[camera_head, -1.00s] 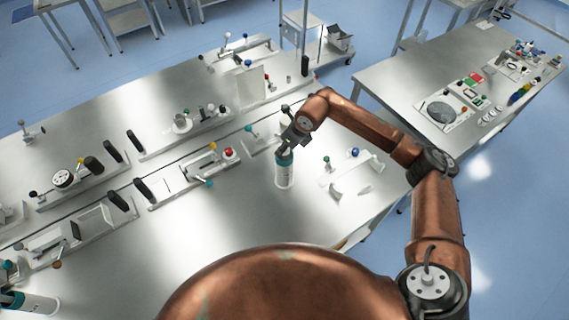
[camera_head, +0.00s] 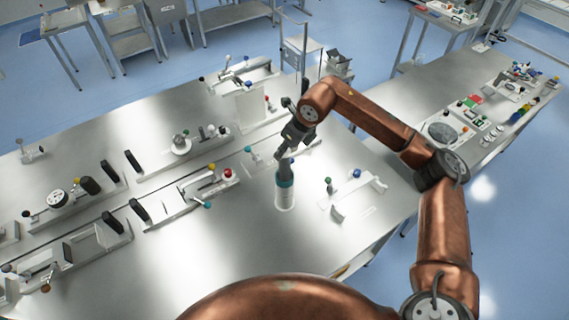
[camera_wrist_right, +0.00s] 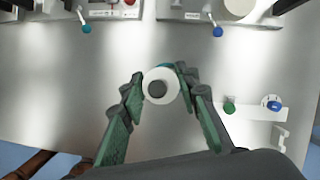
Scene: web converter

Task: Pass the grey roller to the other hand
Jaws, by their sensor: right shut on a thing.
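The grey roller (camera_head: 285,169) is upright below my right gripper (camera_head: 292,148). In the right wrist view its pale round end with a dark middle (camera_wrist_right: 158,89) sits between the fingers of my right gripper (camera_wrist_right: 160,92), which are shut on it. My left gripper is not in view.
The steel table (camera_head: 225,265) is bare at the front middle. Fixtures with coloured knobs (camera_head: 208,188) line its left and back. A white bracket (camera_head: 352,196) lies right of the cylinder. A second table (camera_head: 405,90) stands at the right.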

